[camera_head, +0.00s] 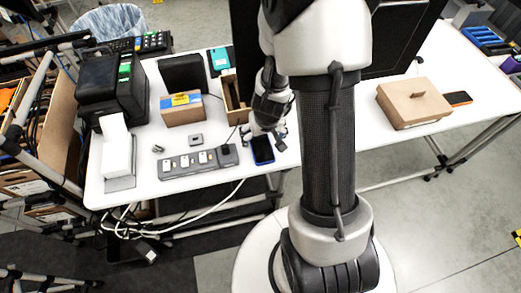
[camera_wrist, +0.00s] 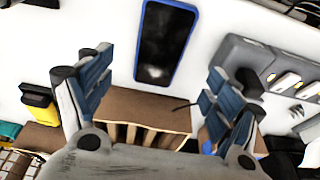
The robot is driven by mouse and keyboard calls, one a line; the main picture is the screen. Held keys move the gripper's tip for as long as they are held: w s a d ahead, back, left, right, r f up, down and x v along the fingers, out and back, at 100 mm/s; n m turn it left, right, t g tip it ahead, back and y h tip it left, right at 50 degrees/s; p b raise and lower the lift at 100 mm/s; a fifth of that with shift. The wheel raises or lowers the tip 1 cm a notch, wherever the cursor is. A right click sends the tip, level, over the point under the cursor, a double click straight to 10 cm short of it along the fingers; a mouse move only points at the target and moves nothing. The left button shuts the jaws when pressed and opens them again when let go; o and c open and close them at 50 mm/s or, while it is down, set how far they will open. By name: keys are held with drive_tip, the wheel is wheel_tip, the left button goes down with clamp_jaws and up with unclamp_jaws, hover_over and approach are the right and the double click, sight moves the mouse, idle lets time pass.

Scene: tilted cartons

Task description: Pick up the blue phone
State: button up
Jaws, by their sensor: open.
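The blue phone (camera_head: 262,149) lies flat on the white table near its front edge, in the head view. It has a dark screen and a blue rim. In the wrist view the phone (camera_wrist: 166,42) is at the top middle, beyond my fingertips. My gripper (camera_head: 266,134) is just behind and above the phone, partly hidden by my arm in the head view. In the wrist view my gripper (camera_wrist: 160,80) has its two blue-padded fingers spread wide, with nothing between them.
A grey power strip (camera_head: 199,161) lies left of the phone. A black printer (camera_head: 110,88) is at the left.

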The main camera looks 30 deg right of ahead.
sight(261, 145)
drive_tip(key=b+x, duration=0.5)
drive_tip(key=x, duration=0.2)
drive_tip(key=shift+w+f, duration=0.15)
drive_tip(key=shift+f, duration=0.05)
drive_tip(key=shift+r, duration=0.1)
drive_tip(key=shift+c, duration=0.4)
drive_tip(key=c, duration=1.2)
